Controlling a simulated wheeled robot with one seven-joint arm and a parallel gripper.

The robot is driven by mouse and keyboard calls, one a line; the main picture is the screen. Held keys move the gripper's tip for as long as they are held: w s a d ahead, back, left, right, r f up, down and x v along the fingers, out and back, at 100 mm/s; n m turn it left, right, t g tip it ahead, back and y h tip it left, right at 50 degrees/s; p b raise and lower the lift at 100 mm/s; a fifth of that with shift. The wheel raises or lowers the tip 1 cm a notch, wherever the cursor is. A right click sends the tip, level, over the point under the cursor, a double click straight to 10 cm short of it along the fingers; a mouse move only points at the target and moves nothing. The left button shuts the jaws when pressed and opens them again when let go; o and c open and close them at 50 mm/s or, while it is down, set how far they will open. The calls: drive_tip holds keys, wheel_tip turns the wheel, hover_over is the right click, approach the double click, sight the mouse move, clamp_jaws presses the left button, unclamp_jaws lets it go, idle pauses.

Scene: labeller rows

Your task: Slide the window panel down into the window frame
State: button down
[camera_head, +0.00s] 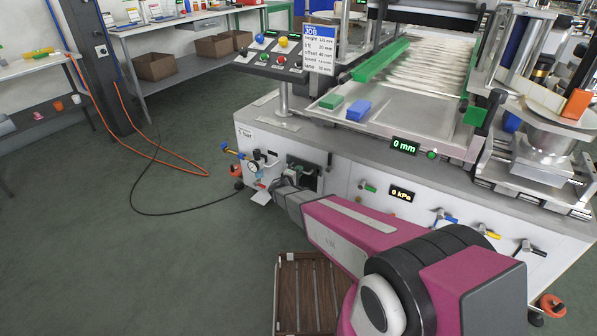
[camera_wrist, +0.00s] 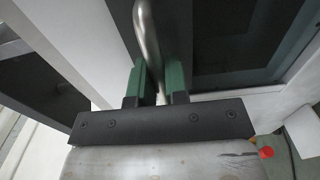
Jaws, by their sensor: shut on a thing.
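My gripper (camera_wrist: 155,76) is shut on a curved metal bar handle (camera_wrist: 147,35), with a green finger on each side of it. In the head view my gripper (camera_head: 291,178) is at the front of the machine, by a small dark window area (camera_head: 308,176). In the wrist view a dark glassy surface with a pale frame (camera_wrist: 230,50) lies to the right of the handle. Which part is the panel and which the window frame, and how the panel sits in it, I cannot tell. My wrist hides part of the area.
The machine's front (camera_head: 345,190) carries a gauge (camera_head: 254,166), valves and a kPa display (camera_head: 402,193). A wooden slatted crate (camera_head: 305,290) stands on the floor below my arm. A black cable (camera_head: 150,190) and orange hose (camera_head: 130,125) lie on open floor at left.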

drive_tip(key=shift+f, duration=0.55)
drive_tip(key=c, duration=1.1)
unclamp_jaws()
drive_tip(key=shift+o, duration=0.2)
drive_tip(key=v, duration=1.1)
drive_tip(key=shift+w+f, duration=0.1)
drive_tip(key=shift+w, duration=0.05)
